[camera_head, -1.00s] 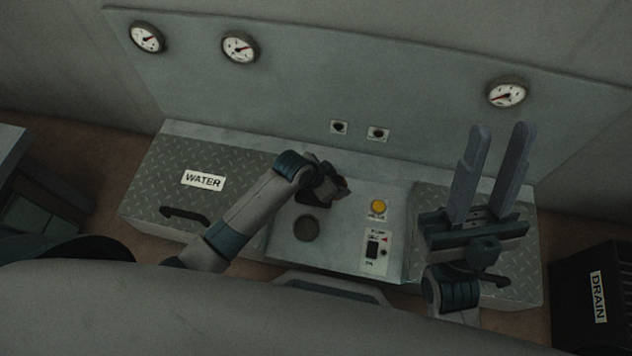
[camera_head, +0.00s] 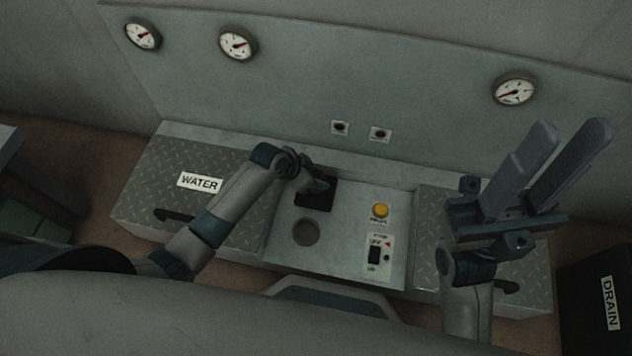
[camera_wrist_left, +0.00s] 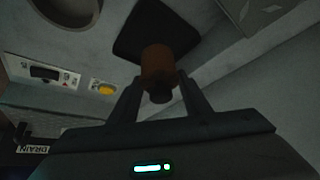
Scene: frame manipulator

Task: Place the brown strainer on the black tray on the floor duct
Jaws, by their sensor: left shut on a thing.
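The brown strainer (camera_wrist_left: 158,68) is a small brown cylinder with a darker end. It sits between the fingers of my left gripper (camera_wrist_left: 160,88), which is shut on it, in the left wrist view. The black tray (camera_wrist_left: 128,42) lies just behind the strainer there; whether they touch I cannot tell. In the head view the black tray (camera_head: 318,200) lies on the middle panel, partly covered by my left gripper (camera_head: 318,182), and the strainer is hidden. My right gripper (camera_head: 568,150) is open and empty over the right side of the bench.
A round recess (camera_head: 306,232) lies in front of the tray. A yellow button (camera_head: 380,210) and a switch plate (camera_head: 377,255) are to its right. Treadplate lids lie on both sides, the left one with a WATER label (camera_head: 200,182). A gauge wall (camera_head: 300,80) rises behind.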

